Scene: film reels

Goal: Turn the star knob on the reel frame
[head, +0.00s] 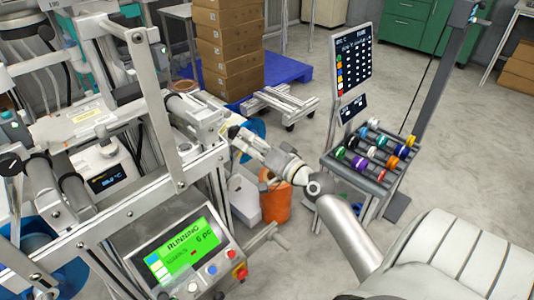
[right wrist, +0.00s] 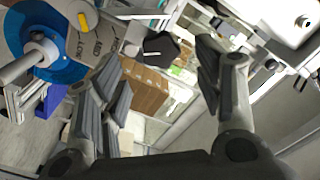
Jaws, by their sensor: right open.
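The black star knob (right wrist: 165,47) shows in the right wrist view, beyond and between the fingertips. My right gripper (right wrist: 165,68) is open, with a finger on each side of the view and nothing between them; the fingers look apart from the knob. In the head view my right gripper (head: 236,130) reaches from the lower right to the right end of the metal reel frame (head: 150,110). I cannot make out the knob there. A blue reel disc (right wrist: 70,45) with a shaft through its hub is at the upper left of the wrist view. My left gripper is not in view.
A control panel with a green RUNNING screen (head: 187,248) stands at the frame's front. An orange bin (head: 276,205) is under my right arm. A rack of coloured rolls (head: 360,172) stands to the right, and stacked cartons (head: 228,45) behind.

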